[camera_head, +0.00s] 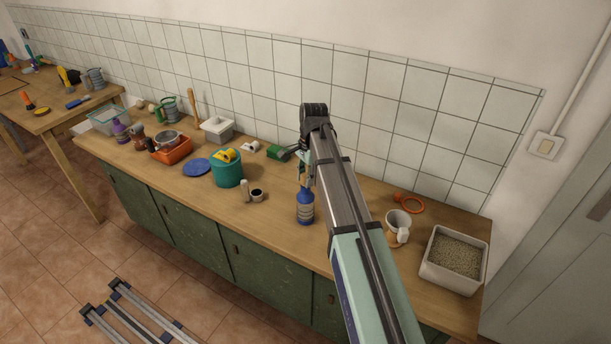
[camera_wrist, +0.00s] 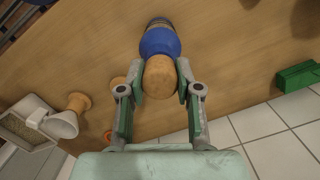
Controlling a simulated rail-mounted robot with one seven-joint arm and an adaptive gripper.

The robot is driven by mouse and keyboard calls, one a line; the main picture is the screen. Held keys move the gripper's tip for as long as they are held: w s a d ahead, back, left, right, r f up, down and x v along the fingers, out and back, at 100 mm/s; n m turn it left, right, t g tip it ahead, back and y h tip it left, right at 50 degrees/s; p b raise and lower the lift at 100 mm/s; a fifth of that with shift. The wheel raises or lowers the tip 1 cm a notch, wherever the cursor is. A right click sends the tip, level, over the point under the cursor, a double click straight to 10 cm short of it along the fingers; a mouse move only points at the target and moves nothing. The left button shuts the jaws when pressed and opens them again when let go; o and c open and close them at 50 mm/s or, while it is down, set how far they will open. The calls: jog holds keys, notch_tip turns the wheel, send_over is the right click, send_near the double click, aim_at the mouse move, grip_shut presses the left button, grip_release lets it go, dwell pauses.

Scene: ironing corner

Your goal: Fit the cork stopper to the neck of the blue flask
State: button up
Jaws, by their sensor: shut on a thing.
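The blue flask (camera_head: 305,209) stands upright on the wooden worktop, with a pale label on its front. In the wrist view its blue body (camera_wrist: 160,42) shows just beyond the cork. The cork stopper (camera_wrist: 159,78) is a tan, rounded piece between the fingers. My gripper (camera_wrist: 160,72) is shut on the cork, one finger on each side. In the head view my gripper (camera_head: 304,168) is directly over the flask's top, partly hidden by my arm. The cork lines up with the flask, but I cannot tell whether it touches or sits in the neck, which is hidden.
A small dark-topped cup (camera_head: 257,195) and a teal pot (camera_head: 227,170) stand left. A green box (camera_head: 280,152) lies behind.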

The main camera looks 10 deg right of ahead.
jog(key=shift+f, duration=0.5)
jog(key=o, duration=1)
jog(key=shift+r, duration=0.1)
notch_tip(320, 180, up, 12)
jog(key=d, duration=0.1)
jog(key=shift+w+d, duration=0.15)
jog(key=shift+w, duration=0.1)
